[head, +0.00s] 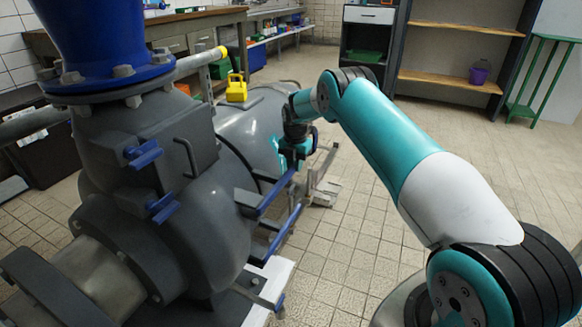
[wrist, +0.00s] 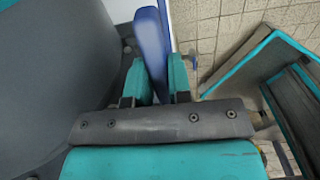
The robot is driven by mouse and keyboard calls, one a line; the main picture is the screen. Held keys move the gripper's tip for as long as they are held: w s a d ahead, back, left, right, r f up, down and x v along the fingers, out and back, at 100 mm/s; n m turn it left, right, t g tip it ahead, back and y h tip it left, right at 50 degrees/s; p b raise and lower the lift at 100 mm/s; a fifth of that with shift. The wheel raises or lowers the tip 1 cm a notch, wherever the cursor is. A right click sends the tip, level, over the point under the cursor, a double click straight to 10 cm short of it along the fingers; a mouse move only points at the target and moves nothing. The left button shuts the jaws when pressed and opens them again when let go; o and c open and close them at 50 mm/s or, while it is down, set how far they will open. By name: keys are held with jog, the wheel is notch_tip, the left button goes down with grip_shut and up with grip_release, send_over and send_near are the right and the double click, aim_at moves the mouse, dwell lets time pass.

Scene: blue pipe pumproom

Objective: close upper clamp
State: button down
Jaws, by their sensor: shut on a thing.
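The upper clamp's long blue lever (head: 276,192) sticks out from the side of the grey pump, pointing away toward the back right. My gripper (head: 292,163) is at its far end and is shut on it. In the wrist view the blue lever (wrist: 151,45) stands between the two teal fingers of my gripper (wrist: 158,68). A second blue lever (head: 282,232) lies below, apart from the gripper. The lever's end is partly hidden by the gripper in the head view.
The grey pump body (head: 205,235) fills the left, with two short blue handles (head: 143,154) on its front box. A yellow padlock-shaped object (head: 236,88) sits behind the pump. Tiled floor (head: 340,225) is free to the right. Shelves (head: 450,55) stand far back.

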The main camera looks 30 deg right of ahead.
jog(key=c, duration=1)
grip_release()
jog(key=shift+c, duration=0.2)
notch_tip(320, 180, up, 17)
jog(key=p, duration=0.3)
jog(key=shift+r+p, duration=0.2)
jog(key=shift+p, duration=0.15)
